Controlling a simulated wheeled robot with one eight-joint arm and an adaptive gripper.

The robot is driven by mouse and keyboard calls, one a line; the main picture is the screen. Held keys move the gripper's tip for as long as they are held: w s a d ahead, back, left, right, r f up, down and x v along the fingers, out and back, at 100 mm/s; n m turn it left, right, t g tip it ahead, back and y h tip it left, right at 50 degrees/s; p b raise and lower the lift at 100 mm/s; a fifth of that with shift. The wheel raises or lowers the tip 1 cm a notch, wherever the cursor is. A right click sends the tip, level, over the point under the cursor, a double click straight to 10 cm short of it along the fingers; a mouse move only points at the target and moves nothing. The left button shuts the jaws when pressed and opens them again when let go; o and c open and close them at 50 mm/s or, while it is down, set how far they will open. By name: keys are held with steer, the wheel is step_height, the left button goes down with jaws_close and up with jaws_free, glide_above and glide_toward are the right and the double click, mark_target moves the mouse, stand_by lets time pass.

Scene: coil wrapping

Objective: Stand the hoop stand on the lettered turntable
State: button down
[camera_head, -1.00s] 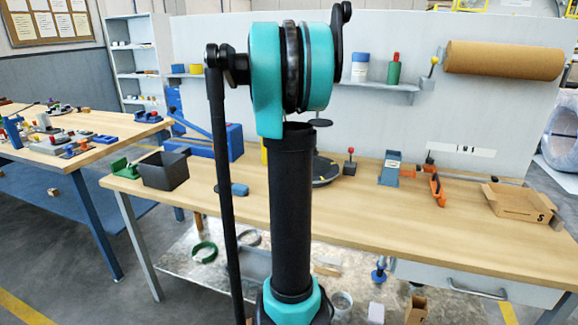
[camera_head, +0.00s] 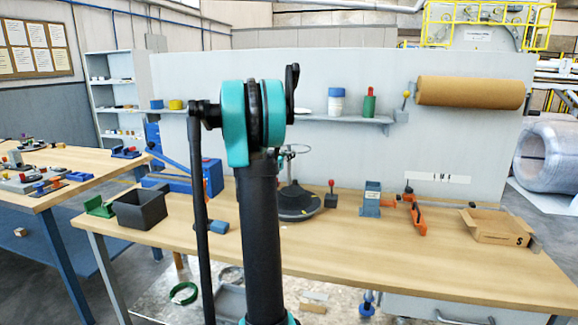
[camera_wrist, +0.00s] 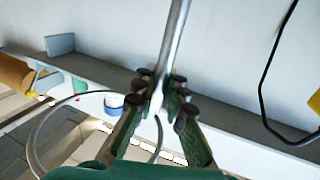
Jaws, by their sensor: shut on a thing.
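In the wrist view, my gripper (camera_wrist: 158,95) is shut on the metal rod of the hoop stand (camera_wrist: 174,45). Its thin wire hoop curves around the left and below the fingers. In the head view, my gripper is hidden behind my arm. A thin ring of the hoop stand (camera_head: 297,149) shows just right of my arm, above the dark round turntable (camera_head: 308,213) on the bench. The stand's foot cannot be made out, so I cannot tell whether it touches the turntable. The turntable's left part is hidden by my arm and its letters are unreadable.
A small block with a red-knobbed lever (camera_head: 331,198) stands right beside the turntable. Further right are a blue-grey block (camera_head: 371,199), an orange clamp (camera_head: 417,216) and an open cardboard box (camera_head: 497,228). A dark bin (camera_head: 140,209) stands left. A shelf (camera_head: 345,119) crosses the back panel.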

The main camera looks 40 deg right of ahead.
steer(key=shift+f, duration=2.2)
steer(key=c, duration=1.6)
jaws_free()
steer(key=v, duration=1.2)
